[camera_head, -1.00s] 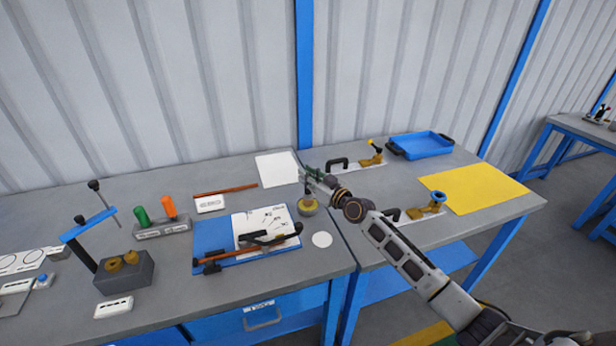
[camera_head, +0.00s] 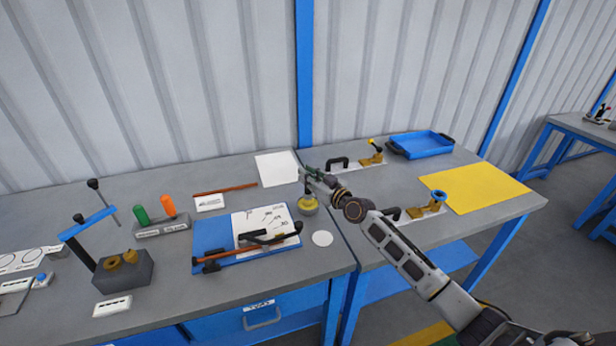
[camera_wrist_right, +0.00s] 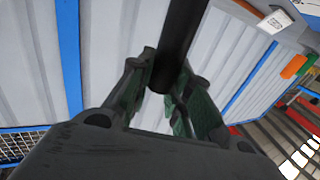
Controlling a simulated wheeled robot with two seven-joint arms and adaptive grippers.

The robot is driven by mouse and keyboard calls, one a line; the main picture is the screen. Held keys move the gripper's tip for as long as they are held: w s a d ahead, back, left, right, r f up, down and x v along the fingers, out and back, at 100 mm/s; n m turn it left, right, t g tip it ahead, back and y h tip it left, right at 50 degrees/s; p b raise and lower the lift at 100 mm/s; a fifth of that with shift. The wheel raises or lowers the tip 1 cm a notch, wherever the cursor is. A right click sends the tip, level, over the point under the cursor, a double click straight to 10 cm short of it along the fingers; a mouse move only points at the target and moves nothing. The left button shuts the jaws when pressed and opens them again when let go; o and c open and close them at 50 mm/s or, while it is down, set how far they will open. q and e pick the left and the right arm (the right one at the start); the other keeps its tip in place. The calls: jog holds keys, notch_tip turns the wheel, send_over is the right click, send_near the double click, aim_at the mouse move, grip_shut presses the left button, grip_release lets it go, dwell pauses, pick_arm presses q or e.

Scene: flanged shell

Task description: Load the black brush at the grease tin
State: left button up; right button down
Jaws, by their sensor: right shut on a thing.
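My right gripper (camera_head: 309,174) is over the grease tin (camera_head: 308,207), near the seam between the two benches. It is shut on the black brush, whose dark round handle (camera_wrist_right: 180,40) stands between the green-padded fingers in the right wrist view. In the head view, the brush (camera_head: 307,187) hangs down at the tin's opening. I cannot tell whether its bristles touch the grease. The tin is small, round and yellowish. My left gripper is not in view.
A blue board (camera_head: 208,234) with a printed sheet and tools lies left of the tin. A white disc (camera_head: 322,239) lies in front of it, and a white sheet (camera_head: 276,168) behind. A yellow mat (camera_head: 475,188) and blue tray (camera_head: 420,151) are on the right bench.

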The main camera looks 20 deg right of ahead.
dwell(0.4)
jog(key=shift+r+p, duration=2.9)
jog(key=shift+r, duration=0.6)
jog(key=shift+s+f, duration=0.1)
